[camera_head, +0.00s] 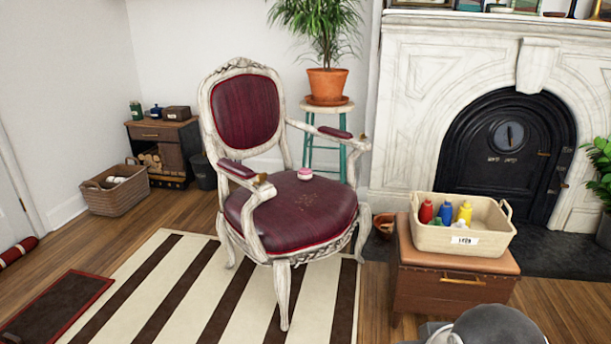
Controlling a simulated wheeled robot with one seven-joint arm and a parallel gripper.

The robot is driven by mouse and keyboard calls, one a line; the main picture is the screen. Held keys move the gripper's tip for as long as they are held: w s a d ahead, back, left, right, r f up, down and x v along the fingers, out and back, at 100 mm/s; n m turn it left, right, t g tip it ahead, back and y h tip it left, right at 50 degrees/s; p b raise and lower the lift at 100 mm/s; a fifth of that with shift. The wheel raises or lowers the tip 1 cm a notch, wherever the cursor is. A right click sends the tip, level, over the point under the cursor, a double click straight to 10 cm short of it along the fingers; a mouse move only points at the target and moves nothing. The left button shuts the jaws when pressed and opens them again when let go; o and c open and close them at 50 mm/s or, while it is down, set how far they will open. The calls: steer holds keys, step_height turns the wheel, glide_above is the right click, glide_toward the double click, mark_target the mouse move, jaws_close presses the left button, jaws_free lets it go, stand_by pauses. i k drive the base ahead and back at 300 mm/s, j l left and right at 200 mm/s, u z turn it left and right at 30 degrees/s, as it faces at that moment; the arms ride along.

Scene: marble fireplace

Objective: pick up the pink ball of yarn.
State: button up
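A small round pink thing (305,174) with a pale band rests on the seat of the armchair (290,215), towards the back of the cushion. It is the only pink thing I can make out; it is too small to tell for sure that it is yarn. The armchair has dark red upholstery and a worn white frame. My gripper is not in view; only a rounded grey part, seemingly of my own body, shows at the bottom right edge.
A beige basket (460,240) with red, blue and yellow bottles stands on a brown leather-topped chest (454,290) right of the chair. A potted plant (327,84) stands on a stool behind. A striped rug (195,290) lies in front, mostly clear.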

mark_target(304, 174)
steer(key=i+j+z, duration=0.25)
steer(key=i, duration=0.3)
steer(key=i+j+z, duration=0.2)
steer(key=i, duration=0.4)
steer(key=i+j+z, duration=0.25)
steer(key=i, duration=0.3)
steer(key=i+j+z, duration=0.2)
steer(key=i+j, duration=0.25)
